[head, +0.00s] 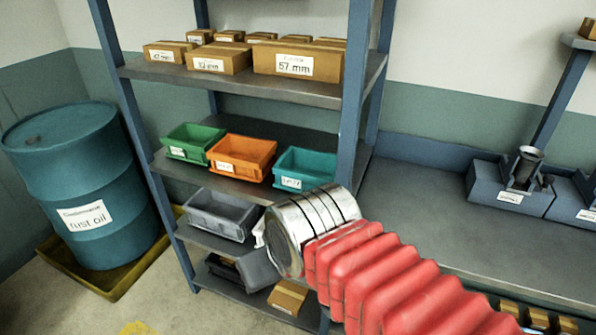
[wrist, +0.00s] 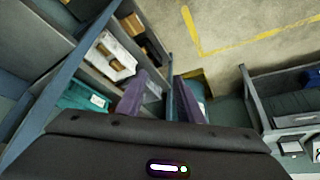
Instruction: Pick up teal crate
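The teal crate (head: 305,168) sits on the middle shelf at its right end, beside the orange crate (head: 241,156), with a white label on its front. In the wrist view the teal crate (wrist: 82,98) shows at the left, outside my fingers and partly cut off by my gripper body. My gripper (wrist: 160,92) has two purple fingers standing apart, with nothing seen held between them. In the head view my silver wrist and red arm are in front of and below the teal crate, and the fingers are hidden.
A green crate (head: 194,140) stands left of the orange one. Labelled cardboard boxes (head: 296,62) fill the shelf above, and grey bins (head: 222,212) stand below. A blue shelf post (head: 352,100) rises close to the right of the teal crate. A rust oil drum (head: 85,185) stands left.

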